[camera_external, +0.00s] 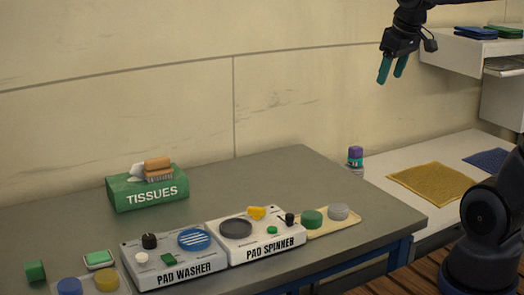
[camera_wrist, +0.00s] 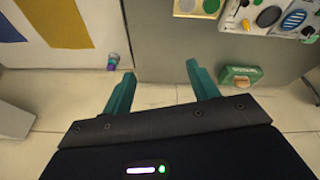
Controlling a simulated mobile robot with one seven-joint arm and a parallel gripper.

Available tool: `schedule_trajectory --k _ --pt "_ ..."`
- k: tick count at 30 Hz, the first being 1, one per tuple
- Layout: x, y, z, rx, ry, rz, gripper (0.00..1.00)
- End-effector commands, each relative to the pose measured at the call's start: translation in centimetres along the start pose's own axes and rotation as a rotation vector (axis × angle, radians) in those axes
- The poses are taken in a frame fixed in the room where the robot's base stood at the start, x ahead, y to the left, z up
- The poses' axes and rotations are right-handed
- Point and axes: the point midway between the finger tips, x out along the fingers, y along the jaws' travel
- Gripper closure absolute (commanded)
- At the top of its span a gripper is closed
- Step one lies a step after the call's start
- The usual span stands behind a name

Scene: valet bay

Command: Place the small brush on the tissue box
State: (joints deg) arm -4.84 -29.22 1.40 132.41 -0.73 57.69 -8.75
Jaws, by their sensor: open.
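The green tissue box (camera_external: 150,193) stands at the back left of the grey table, with a white tissue (camera_external: 137,171) poking from its top. A small brush (camera_external: 158,164) with a tan wooden back and pale bristles rests on top of the box, beside the tissue. In the wrist view the box (camera_wrist: 228,74) is right of my fingers, with the tan brush (camera_wrist: 242,83) on it. My gripper (camera_external: 392,72) is open and empty, high up at the upper right and well away from the box. Its two teal fingers (camera_wrist: 161,72) are spread apart.
The pad washer (camera_external: 174,259) and pad spinner (camera_external: 256,234) stand along the table's front, with a pad tray (camera_external: 345,218) to their right. A purple-capped bottle (camera_external: 355,157) stands behind the table's right end. A white bench holds a yellow cloth (camera_external: 434,182) and blue cloth (camera_external: 489,160).

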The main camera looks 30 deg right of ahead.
Motion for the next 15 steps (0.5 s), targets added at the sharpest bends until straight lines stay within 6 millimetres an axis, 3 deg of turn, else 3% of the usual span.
schedule_trajectory --k 1,6,10,15 --pt "0.0 0.2 1.8 0.036 0.012 0.005 0.41" --pt "0.7 0.6 7.0 0.153 0.039 0.016 0.41" --pt "1.4 0.7 9.8 0.218 0.055 0.021 0.41" --pt "1.9 0.6 11.4 0.259 0.063 0.023 0.41"
